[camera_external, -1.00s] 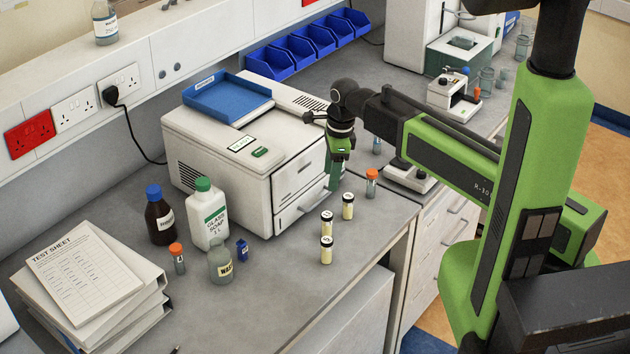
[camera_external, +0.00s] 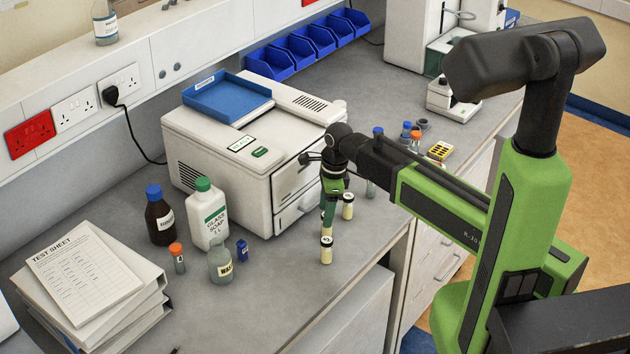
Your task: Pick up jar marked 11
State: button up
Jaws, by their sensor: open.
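Three small cream jars with dark lids and pale top labels stand on the grey bench in front of the white machine. The front jar (camera_external: 326,251) and the right jar (camera_external: 348,208) show clearly. The middle jar (camera_external: 324,222) is mostly hidden behind my gripper (camera_external: 328,226). The lid numbers are too small to read, so I cannot tell which jar is marked 11. My gripper is open and points down over the middle jar. I cannot tell whether its fingers are around that jar or only in front of it.
The white machine (camera_external: 240,150) stands close behind my gripper. A soap bottle (camera_external: 208,215), a brown bottle (camera_external: 159,217), a clear bottle (camera_external: 220,262) and an orange-capped vial (camera_external: 177,257) stand to the left. Bench to the front of the jars is clear.

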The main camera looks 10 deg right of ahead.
notch_tip(320, 180, down, 5)
jog(key=b, duration=0.4)
jog(key=shift+a+f+b, duration=0.1)
jog(key=shift+b, duration=0.3)
jog(key=shift+r, duration=0.2)
jog(key=shift+c, duration=0.5)
grip_shut()
